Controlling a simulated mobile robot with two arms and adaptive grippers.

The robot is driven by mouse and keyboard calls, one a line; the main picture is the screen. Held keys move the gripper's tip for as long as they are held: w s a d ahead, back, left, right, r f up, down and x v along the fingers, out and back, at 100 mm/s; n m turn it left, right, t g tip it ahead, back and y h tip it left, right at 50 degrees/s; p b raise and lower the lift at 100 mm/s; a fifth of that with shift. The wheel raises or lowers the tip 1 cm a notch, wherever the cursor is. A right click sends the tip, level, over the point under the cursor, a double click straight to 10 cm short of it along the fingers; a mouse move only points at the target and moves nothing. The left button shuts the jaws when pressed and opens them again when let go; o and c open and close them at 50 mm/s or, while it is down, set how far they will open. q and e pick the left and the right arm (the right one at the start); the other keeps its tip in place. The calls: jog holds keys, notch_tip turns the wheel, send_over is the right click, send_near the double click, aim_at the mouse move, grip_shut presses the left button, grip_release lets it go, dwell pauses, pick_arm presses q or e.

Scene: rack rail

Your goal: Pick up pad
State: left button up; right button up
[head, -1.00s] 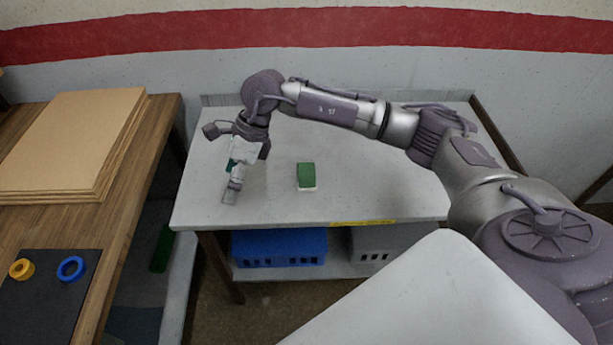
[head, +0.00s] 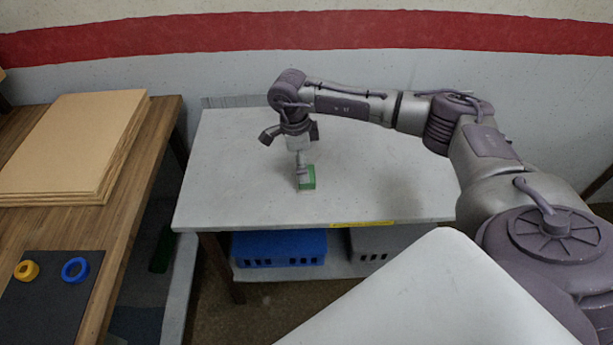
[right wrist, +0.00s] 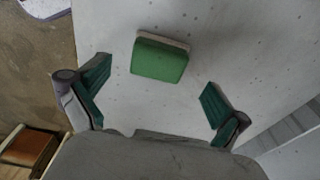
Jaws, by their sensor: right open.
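The pad (head: 310,178) is a small green block with a pale layer on one side, lying on the grey table (head: 400,180). In the right wrist view the pad (right wrist: 160,58) lies ahead of the fingertips, between their lines. My right gripper (head: 304,184) hangs pointing down over the pad and hides part of it in the head view. In the right wrist view my right gripper (right wrist: 155,88) is open, with its green-padded fingers wide apart and nothing between them. I cannot tell the exact height of the fingertips above the table. My left gripper is out of view.
A blue crate (head: 279,247) and a grey crate (head: 375,243) stand on the shelf under the table. A wooden bench (head: 135,190) at left holds stacked boards (head: 70,140) and a black mat (head: 50,300) with a yellow ring (head: 26,270) and a blue ring (head: 74,269). The table around the pad is clear.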

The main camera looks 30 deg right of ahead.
jog(key=f, duration=0.2)
jog(key=f+p, duration=0.1)
jog(key=shift+s+d+f, duration=0.3)
jog(key=shift+f, duration=0.6)
jog(key=c, duration=1.2)
jog(key=shift+r, duration=0.1)
jog(key=shift+r, duration=0.5)
notch_tip(320, 180, up, 3)
jog(key=shift+w+f+b, duration=0.1)
jog(key=shift+f+b, duration=0.05)
jog(key=shift+b, duration=0.35)
jog(key=s+d+r+b, duration=0.2)
jog(key=s+d+r, duration=0.5)
jog(key=s+d, duration=0.1)
jog(key=shift+s, duration=0.35)
jog(key=shift+r, duration=0.1)
